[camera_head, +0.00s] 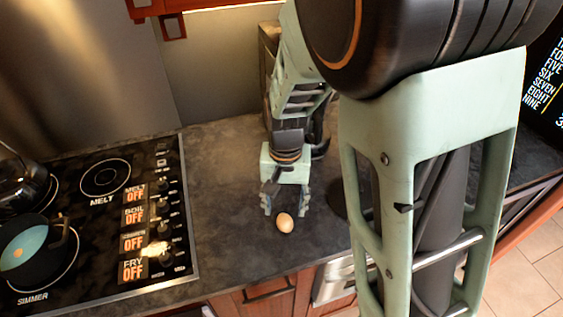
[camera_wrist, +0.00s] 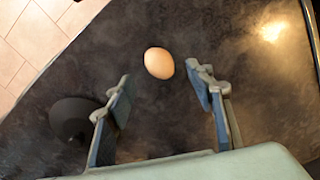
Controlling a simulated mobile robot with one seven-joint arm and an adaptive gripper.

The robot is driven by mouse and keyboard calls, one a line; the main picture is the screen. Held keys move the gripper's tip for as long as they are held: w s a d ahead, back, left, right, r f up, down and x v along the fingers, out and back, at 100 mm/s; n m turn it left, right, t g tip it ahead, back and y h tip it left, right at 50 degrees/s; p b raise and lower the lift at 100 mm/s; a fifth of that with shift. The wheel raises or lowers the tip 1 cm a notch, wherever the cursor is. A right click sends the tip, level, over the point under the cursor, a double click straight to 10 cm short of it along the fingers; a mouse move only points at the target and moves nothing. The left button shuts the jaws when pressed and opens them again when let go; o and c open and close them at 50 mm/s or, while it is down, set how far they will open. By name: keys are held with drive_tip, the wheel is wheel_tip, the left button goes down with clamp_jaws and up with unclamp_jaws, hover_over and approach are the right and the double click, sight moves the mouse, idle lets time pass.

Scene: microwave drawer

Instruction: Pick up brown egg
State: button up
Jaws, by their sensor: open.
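The brown egg (camera_head: 285,222) lies on the dark countertop (camera_head: 225,240) near its front edge, in the head view. It also shows in the wrist view (camera_wrist: 158,63), just beyond my fingertips and between their lines. My gripper (camera_head: 284,209) is open and empty, reaching down over the counter with the egg just in front of its fingers. In the wrist view the two blue-padded fingers of my gripper (camera_wrist: 160,80) are spread wide, and the egg appears a little nearer the right finger. No finger visibly touches the egg.
A black cooktop (camera_head: 110,220) with a dark pot (camera_head: 35,250) and a kettle (camera_head: 22,175) is to the left. A dark round object (camera_wrist: 75,118) stands left of my left finger in the wrist view. The counter around the egg is clear.

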sight(285, 218)
drive_tip(key=shift+f, duration=3.1)
drive_tip(key=shift+c, duration=0.5)
drive_tip(key=c, duration=0.7)
